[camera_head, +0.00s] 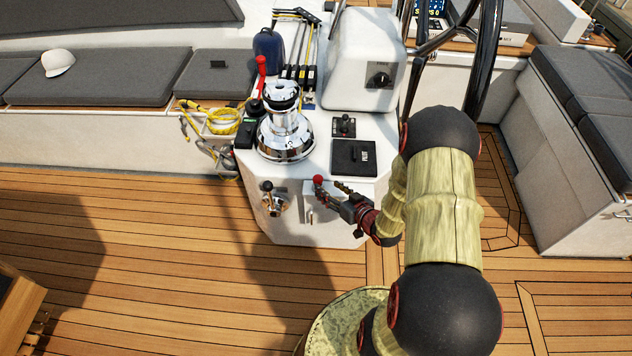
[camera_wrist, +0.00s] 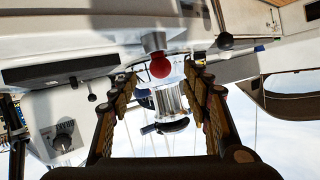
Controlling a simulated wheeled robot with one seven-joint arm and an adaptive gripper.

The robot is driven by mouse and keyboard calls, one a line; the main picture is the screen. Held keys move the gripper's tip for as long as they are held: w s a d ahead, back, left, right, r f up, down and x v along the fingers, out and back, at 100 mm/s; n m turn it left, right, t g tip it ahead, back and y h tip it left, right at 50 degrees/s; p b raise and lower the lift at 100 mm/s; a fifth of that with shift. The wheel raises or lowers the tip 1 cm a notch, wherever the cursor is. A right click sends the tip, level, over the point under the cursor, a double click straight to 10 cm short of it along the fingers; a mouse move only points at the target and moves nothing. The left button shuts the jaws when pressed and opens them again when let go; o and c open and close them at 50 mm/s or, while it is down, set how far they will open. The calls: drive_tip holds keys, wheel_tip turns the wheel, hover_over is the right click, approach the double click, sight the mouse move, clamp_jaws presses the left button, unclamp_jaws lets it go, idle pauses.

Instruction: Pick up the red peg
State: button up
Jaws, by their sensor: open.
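A small red ball-topped peg (camera_head: 318,180) stands on the side of the white console, below the black panel. In the wrist view the red ball (camera_wrist: 160,67) on its grey stem shows between the fingertips, apart from both fingers; how far in front of them it lies is hard to tell. My gripper (camera_head: 333,193) is open and empty, just right of the ball in the head view. Its two fingers (camera_wrist: 161,80) spread on either side in the wrist view.
The white console (camera_head: 318,148) carries a chrome winch (camera_head: 285,130) and a black panel (camera_head: 353,157). A metal lever (camera_head: 269,193) juts from its side, left of the ball. Teak deck (camera_head: 140,250) in front is clear. The steering wheel (camera_head: 480,70) stands behind my arm.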

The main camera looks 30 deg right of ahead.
sight(321, 182)
drive_tip(key=b+x, duration=0.3)
drive_tip(key=x, duration=0.4)
drive_tip(key=shift+w, duration=0.35)
drive_tip(key=c, duration=1.1)
